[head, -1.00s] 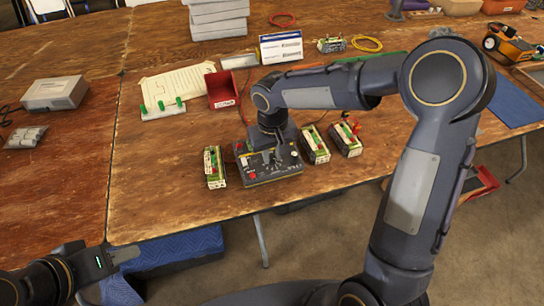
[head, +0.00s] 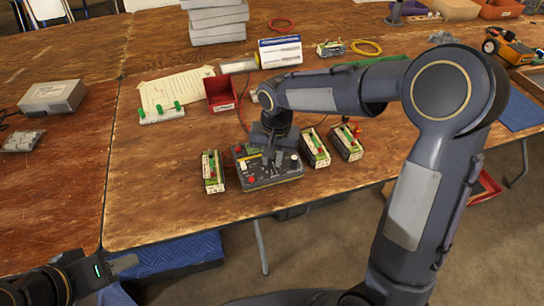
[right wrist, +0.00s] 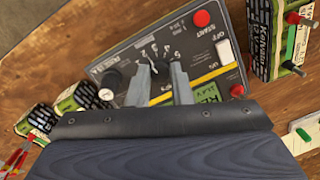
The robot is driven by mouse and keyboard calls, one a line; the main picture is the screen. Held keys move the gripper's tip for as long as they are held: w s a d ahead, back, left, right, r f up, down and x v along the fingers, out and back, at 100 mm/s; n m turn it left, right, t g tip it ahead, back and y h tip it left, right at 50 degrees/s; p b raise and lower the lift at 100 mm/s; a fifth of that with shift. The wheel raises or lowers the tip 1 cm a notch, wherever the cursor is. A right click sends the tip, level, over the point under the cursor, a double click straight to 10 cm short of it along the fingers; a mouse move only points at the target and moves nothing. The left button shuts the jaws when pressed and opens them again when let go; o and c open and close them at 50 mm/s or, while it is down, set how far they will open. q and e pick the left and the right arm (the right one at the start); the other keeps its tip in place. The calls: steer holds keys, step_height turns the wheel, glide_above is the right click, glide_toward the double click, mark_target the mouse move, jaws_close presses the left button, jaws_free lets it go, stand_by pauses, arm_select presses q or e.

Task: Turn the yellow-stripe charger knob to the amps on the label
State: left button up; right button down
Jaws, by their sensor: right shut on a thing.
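The dark charger (head: 262,178) stands near the table's front edge; its face also shows in the right wrist view (right wrist: 205,22).
A battery (head: 212,172) stands left of the charger, and two more (head: 315,148) (head: 346,142) stand to its right. A red bin (head: 221,92), a paper sheet (head: 172,87) and a grey box (head: 53,96) lie farther back. Bare tabletop lies left of the batteries.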

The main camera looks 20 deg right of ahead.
mark_target(274, 162)
steer(key=c, duration=1.3)
jaws_free()
steer(key=shift+s+d+r+p, duration=0.15)
steer(key=shift+r+p, duration=0.1)
steer(key=shift+r, duration=1.75)
steer(key=shift+d+r+p, duration=0.1)
steer(key=shift+r+p, duration=0.15)
steer(key=shift+r, duration=1.7)
steer(key=s+d+r+n+t+y+p, duration=0.1)
steer(key=s+d+r+t+y+p, duration=0.1)
steer(key=s+d+r+p, duration=0.55)
steer(key=s+r+n+t+y, duration=0.1)
steer(key=s+t, duration=0.2)
steer(key=s, duration=1.2)
steer(key=shift+a+r+p, duration=0.25)
steer(key=shift+r+p, duration=0.15)
